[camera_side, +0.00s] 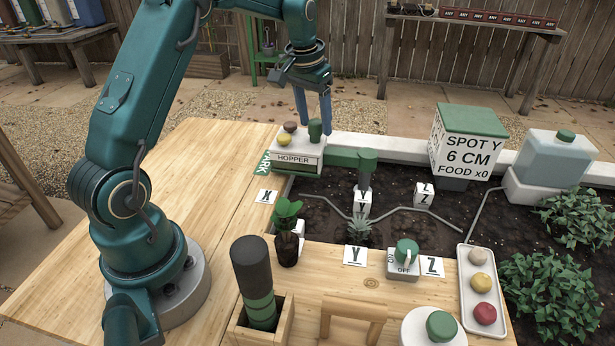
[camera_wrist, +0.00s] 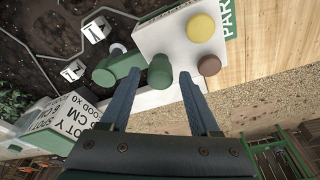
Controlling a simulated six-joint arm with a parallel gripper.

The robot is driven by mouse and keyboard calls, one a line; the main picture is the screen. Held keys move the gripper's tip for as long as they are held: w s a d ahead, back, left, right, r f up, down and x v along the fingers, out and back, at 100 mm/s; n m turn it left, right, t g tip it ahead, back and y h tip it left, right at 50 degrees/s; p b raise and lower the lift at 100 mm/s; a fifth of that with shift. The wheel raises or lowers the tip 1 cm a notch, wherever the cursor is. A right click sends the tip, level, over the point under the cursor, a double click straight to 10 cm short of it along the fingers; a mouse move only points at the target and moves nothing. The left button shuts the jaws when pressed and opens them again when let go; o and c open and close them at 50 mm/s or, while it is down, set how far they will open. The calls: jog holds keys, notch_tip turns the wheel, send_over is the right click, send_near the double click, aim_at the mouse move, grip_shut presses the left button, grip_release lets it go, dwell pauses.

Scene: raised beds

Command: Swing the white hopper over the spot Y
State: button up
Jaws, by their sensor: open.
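Yellow and brown knobs and a green knob (camera_side: 315,131) stand on top. The hopper also shows in the wrist view (camera_wrist: 165,37). My gripper (camera_side: 313,119) is open, with its two blue fingers pointing down over the hopper. In the wrist view the fingers lie on either side of the green knob (camera_wrist: 160,74); whether they touch it I cannot tell. A white Y marker (camera_side: 361,207) stands in the soil, right of the hopper; another Y card (camera_side: 355,256) lies in front.
A box reading SPOT Y 6 CM FOOD X0 (camera_side: 465,150) and a water tank (camera_side: 555,158) are at the back right. X (camera_side: 266,196) and Z (camera_side: 423,195) markers flank Y. A potted plant (camera_side: 287,240) stands nearer.

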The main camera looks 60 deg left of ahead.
aim_at(320, 154)
jog(key=shift+f, duration=0.1)
jog(key=c, duration=0.7)
jog(key=shift+s+d, duration=0.6)
jog(key=shift+d, duration=0.2)
jog(key=shift+s+d, duration=0.4)
jog(key=shift+d, duration=0.3)
jog(key=shift+s+d, duration=0.35)
jog(key=shift+d, duration=0.45)
jog(key=shift+d, duration=0.1)
